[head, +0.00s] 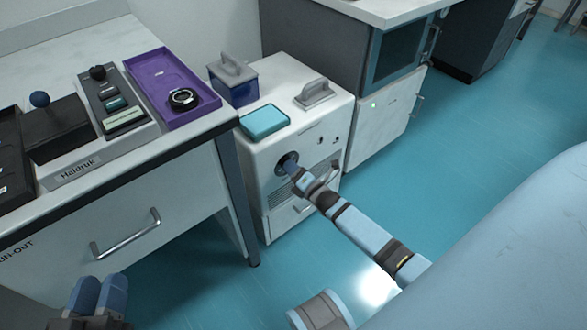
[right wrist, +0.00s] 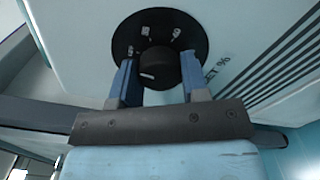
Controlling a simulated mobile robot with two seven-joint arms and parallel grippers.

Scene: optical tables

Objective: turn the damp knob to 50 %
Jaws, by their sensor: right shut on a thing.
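The damp knob (right wrist: 160,68) is a black round knob on a black dial disc (right wrist: 184,28) with small white marks, seen in the right wrist view. In the head view the dial (head: 284,159) is on the front of a white cabinet unit (head: 262,165), partly hidden by my right gripper (head: 292,170). My right gripper (right wrist: 159,72) is shut on the knob, one blue finger on each side. The knob's setting cannot be read. My left gripper (head: 100,293) is at the lower left, away from the unit, its fingers close together and empty.
On the unit stand a blue container (head: 235,85), a teal pad (head: 264,121) and a grey handled block (head: 314,93). The bench at left holds a purple tray (head: 165,75) and a control box (head: 110,95). A drawer handle (head: 125,236) juts out. Floor is clear right.

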